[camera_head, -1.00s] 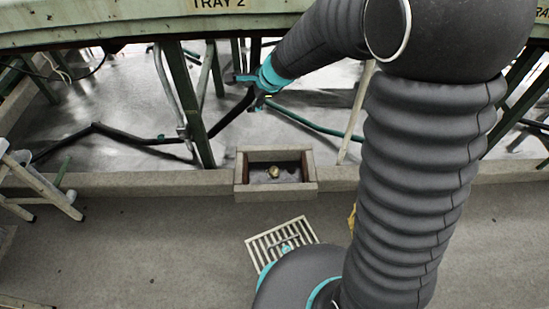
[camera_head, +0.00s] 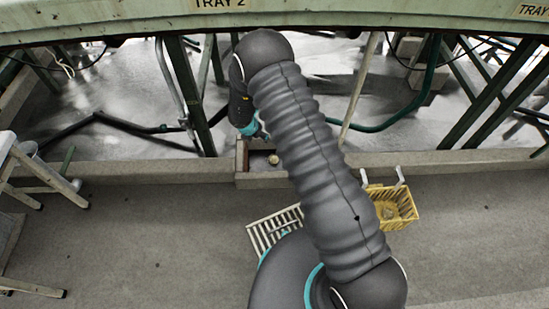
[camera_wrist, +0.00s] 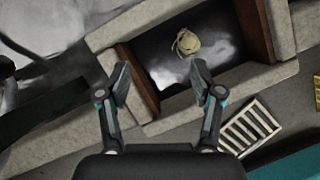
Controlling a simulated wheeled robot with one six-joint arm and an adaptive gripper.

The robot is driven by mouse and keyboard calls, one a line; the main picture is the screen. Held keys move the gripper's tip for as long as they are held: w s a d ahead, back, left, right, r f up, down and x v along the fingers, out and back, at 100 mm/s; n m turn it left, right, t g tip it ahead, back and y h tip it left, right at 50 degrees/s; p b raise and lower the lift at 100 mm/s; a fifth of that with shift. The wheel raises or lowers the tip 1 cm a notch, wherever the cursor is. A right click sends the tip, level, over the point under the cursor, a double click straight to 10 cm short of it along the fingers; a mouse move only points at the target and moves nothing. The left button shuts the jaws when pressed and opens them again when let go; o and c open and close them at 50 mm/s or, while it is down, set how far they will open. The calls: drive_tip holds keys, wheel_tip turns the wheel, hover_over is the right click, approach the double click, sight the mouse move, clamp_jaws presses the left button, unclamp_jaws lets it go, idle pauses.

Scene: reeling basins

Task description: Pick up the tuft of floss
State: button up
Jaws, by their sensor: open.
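The tuft of floss (camera_head: 273,159) is a small pale yellowish clump in the square pit (camera_head: 260,180) set in the concrete kerb. In the wrist view the tuft (camera_wrist: 187,42) lies on the grey, wet-looking floor of the pit (camera_wrist: 148,20), toward its far side. My gripper (camera_wrist: 160,80) is open and empty, its two fingers spread over the near side of the pit, with the tuft beyond the fingertips. In the head view my gripper (camera_head: 258,134) is small and partly hidden, just above the pit's back left edge. My arm hides the pit's right part there.
A pale slotted grate (camera_head: 270,230) lies on the floor in front of the pit. A yellow basket (camera_head: 402,208) stands to the right, by the kerb. The long tray edge (camera_head: 120,28) crosses above, with green legs (camera_head: 190,95) and pipes behind the kerb. A stool (camera_head: 30,170) stands at left.

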sight(274, 157)
drive_tip(key=d+f+m, duration=0.2)
drive_tip(key=f, duration=0.3)
drive_tip(key=d+f+m+g+h, duration=0.1)
drive_tip(key=d+f+m, duration=0.1)
drive_tip(key=f, duration=0.3)
drive_tip(key=d+f+m, duration=0.2)
drive_tip(key=f, duration=0.4)
drive_tip(key=shift+w+d+m+g+h+b, duration=0.1)
drive_tip(key=shift+d+m+g+h+b, duration=0.2)
drive_tip(key=shift+d+h+b, duration=0.1)
drive_tip(key=shift+r, duration=0.1)
drive_tip(key=c, duration=0.8)
